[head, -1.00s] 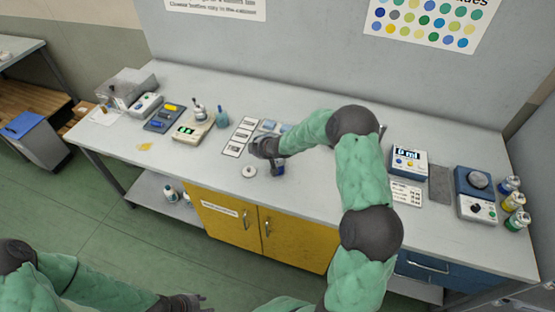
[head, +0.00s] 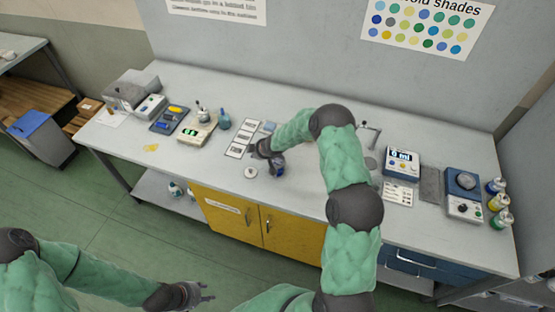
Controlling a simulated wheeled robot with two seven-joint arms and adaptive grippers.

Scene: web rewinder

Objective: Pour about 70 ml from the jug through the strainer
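My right gripper (head: 264,150) is low over the middle of the counter, beside a small dark blue container (head: 278,167). I cannot tell whether it grips this container, or whether the container is the jug. A round white lid (head: 251,172) lies just in front. A metal stand (head: 369,136) with a grey round part (head: 371,163) stands right of my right arm, partly hidden; whether it holds the strainer is unclear. A white box with a display in ml (head: 402,158) is beside it. My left gripper (head: 206,292) is open and empty, low in front of the counter.
Left on the counter are a scale (head: 197,131), a blue bottle (head: 224,121) and a tray (head: 168,119). White cards (head: 243,138) lie near the middle. A blue device (head: 463,184) and several paint jars (head: 499,203) stand at the right end. The front left of the counter is mostly clear.

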